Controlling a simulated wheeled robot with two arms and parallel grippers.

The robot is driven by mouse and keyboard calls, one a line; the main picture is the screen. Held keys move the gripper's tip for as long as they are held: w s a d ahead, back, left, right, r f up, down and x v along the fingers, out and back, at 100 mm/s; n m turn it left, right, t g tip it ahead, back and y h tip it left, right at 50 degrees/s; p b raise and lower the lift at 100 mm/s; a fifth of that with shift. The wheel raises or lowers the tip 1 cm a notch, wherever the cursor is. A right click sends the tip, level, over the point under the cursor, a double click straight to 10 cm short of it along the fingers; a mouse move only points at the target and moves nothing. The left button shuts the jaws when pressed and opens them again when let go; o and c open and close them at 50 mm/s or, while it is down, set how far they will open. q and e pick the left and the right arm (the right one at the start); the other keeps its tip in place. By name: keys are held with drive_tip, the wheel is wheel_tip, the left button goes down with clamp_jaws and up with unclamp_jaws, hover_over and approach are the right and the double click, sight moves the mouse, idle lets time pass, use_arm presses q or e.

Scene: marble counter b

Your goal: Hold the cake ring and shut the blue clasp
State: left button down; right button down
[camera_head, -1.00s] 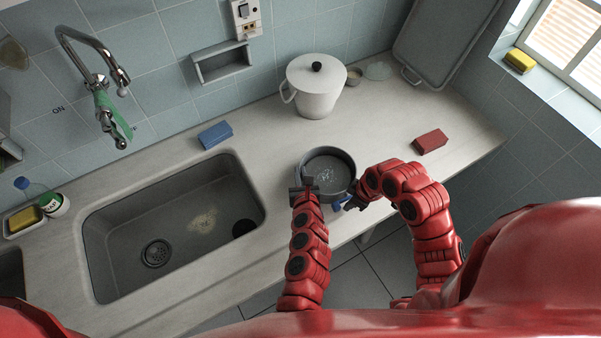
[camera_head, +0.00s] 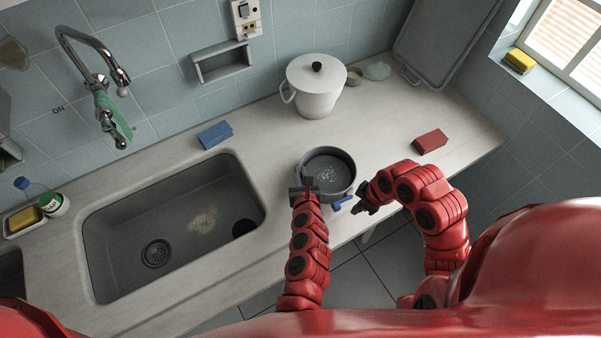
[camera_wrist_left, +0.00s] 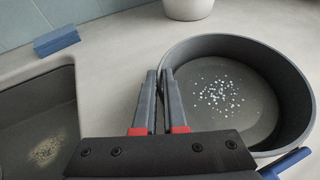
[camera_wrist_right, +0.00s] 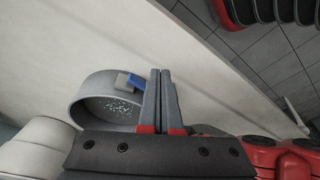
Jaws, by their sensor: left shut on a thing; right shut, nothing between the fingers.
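The cake ring (camera_head: 352,181) is a round dark grey band on the counter near its front edge, with pale specks inside. It shows in the left wrist view (camera_wrist_left: 297,95). My left gripper (camera_head: 308,185) is shut on the left part of its wall; its fingers show in the left wrist view (camera_wrist_left: 159,75). The blue clasp (camera_head: 340,203) is on the ring's front outer side; it also shows in the right wrist view (camera_wrist_right: 135,85). I cannot tell whether its lever lies fully flat. My right gripper (camera_head: 361,208) is shut and empty, just right of the clasp and apart from it.
The sink (camera_head: 190,245) lies to the left. A white lidded pot (camera_head: 318,92) stands behind the ring. A blue block (camera_head: 215,134) lies behind the sink and a red block (camera_head: 430,141) to the right. The counter between ring and red block is clear.

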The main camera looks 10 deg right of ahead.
use_arm(q)
drive_tip(key=shift+s+f, duration=0.2)
drive_tip(key=shift+f, duration=0.15)
drive_tip(key=c, duration=0.9)
unclamp_jaws()
drive_tip(key=shift+w+r, duration=0.1)
drive_tip(key=shift+w, duration=0.05)
use_arm(e)
wheel_tip(320, 180, up, 6)
drive_tip(key=shift+f, duration=0.25)
use_arm(q)
drive_tip(key=shift+r, duration=0.1)
drive_tip(key=v, duration=1.1)
drive_tip(key=shift+d, duration=0.2)
drive_tip(key=shift+s+a+r, duration=0.15)
drive_tip(key=shift+s+r, duration=0.05)
drive_tip(key=shift+s, duration=0.25)
use_arm(e)
drive_tip(key=shift+s, duration=0.1)
